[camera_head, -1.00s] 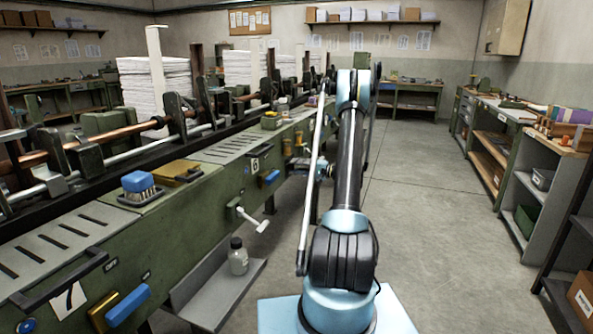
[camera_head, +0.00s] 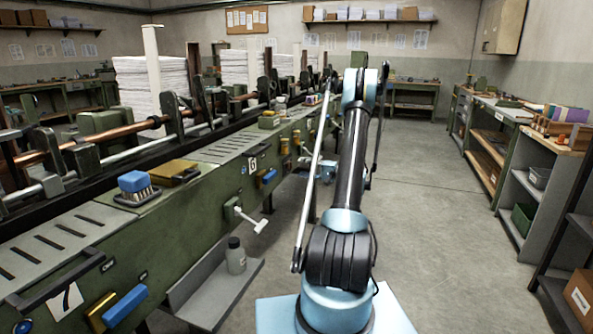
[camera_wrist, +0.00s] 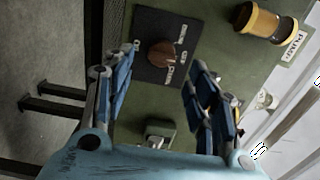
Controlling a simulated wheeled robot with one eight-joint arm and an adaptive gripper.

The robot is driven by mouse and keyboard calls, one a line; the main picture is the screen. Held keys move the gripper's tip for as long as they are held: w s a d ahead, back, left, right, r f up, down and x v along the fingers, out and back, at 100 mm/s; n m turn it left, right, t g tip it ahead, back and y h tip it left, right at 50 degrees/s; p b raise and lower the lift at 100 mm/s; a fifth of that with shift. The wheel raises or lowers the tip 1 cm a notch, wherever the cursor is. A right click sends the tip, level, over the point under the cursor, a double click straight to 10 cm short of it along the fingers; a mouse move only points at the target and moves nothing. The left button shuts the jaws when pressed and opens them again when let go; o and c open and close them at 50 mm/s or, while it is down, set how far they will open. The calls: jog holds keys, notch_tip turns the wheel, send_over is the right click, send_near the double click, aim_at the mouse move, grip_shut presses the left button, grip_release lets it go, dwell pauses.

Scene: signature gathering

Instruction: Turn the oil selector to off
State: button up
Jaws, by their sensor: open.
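The oil selector (camera_wrist: 161,55) shows in the wrist view as a round brown knob on a black plate (camera_wrist: 147,25) with small white lettering. The lettering is turned sideways and too small to read surely, and the knob's setting is unclear. My gripper (camera_wrist: 162,72) is open, its blue-padded fingers apart on either side of the view, with the knob showing between and just beyond their tips. I see no contact with the knob. In the head view my arm hides most of the gripper, and I cannot make out the selector.
A brass-coloured cylinder (camera_wrist: 262,20) with a white label sits right of the plate on the green panel. A small green block (camera_wrist: 160,131) lies nearer. In the head view the long green machine (camera_head: 190,225) runs along the left; open floor (camera_head: 430,220) lies right.

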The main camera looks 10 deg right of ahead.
jog(key=v, duration=0.6)
jog(key=shift+s+d, duration=0.15)
jog(key=shift+d, duration=0.15)
jog(key=s+a+r+n+g+h, duration=0.2)
jog(key=s+a+r+g+h, duration=0.25)
jog(key=s+a+r, duration=0.7)
jog(key=s+a+n+g+h, duration=0.15)
jog(key=s+a+h, duration=0.35)
jog(key=s, duration=1.1)
jog(key=s+d+f+n+h, duration=0.1)
jog(key=s+f+h, duration=0.1)
jog(key=s, duration=0.5)
jog(key=s+d+f+h, duration=0.2)
jog(key=s+f, duration=0.2)
jog(key=s, duration=0.4)
jog(key=s+d+f+n+h, duration=0.1)
jog(key=s+f+h, duration=0.1)
jog(key=s, duration=0.6)
jog(key=shift+d+f+n+g, duration=0.3)
jog(key=shift+f+n+g, duration=0.1)
jog(key=shift+f, duration=0.2)
